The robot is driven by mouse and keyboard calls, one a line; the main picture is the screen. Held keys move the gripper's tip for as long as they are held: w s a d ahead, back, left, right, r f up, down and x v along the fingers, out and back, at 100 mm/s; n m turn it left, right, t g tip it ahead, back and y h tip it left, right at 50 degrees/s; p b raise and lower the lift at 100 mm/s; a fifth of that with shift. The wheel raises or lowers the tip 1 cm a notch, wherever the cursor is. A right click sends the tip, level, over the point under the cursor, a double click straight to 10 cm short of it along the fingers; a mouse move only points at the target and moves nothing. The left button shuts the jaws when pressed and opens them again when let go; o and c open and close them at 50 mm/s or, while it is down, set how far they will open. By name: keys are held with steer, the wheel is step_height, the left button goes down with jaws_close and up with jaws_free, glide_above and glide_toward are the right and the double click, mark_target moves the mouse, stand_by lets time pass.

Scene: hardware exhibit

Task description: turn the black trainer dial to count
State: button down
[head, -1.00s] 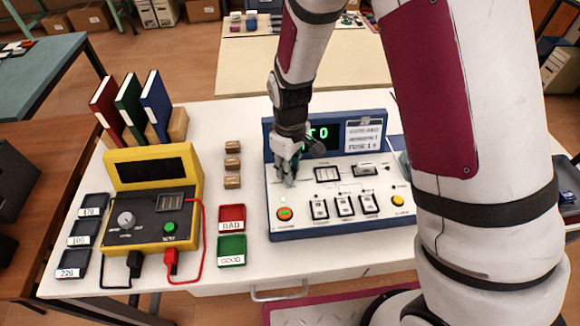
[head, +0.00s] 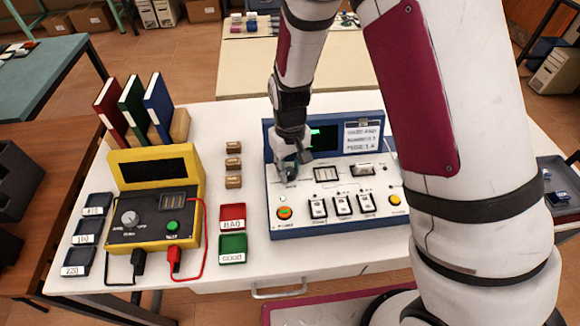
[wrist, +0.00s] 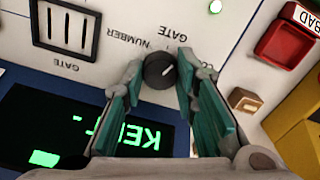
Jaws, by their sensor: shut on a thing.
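The black trainer dial (wrist: 160,70) is on the white panel of the blue-framed trainer (head: 330,235). In the wrist view it sits between the teal-padded fingertips of my gripper (wrist: 160,66), which is shut on it. A light pointer mark shows on the dial's face. Printed words such as NUMBER and GATE are near it, upside down. The trainer's dark display (wrist: 85,130) shows green letters upside down, partly covered by my fingers. In the head view my gripper (head: 287,172) is over the panel's upper left and hides the dial.
A yellow meter (head: 155,195) with red and black leads stands left of the trainer. A red BAD tray (head: 232,212) and a green GOOD tray (head: 233,243) lie between them. Switches and buttons (head: 343,204) line the panel's front.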

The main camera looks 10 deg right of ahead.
mark_target(289, 171)
steer(key=shift+m+p, duration=0.5)
steer(key=shift+m, duration=1.4)
steer(key=c, duration=1.2)
jaws_free()
steer(key=shift+a, duration=0.1)
steer(key=shift+c, duration=0.2)
steer(key=shift+r, duration=0.1)
step_height(289, 171, up, 12)
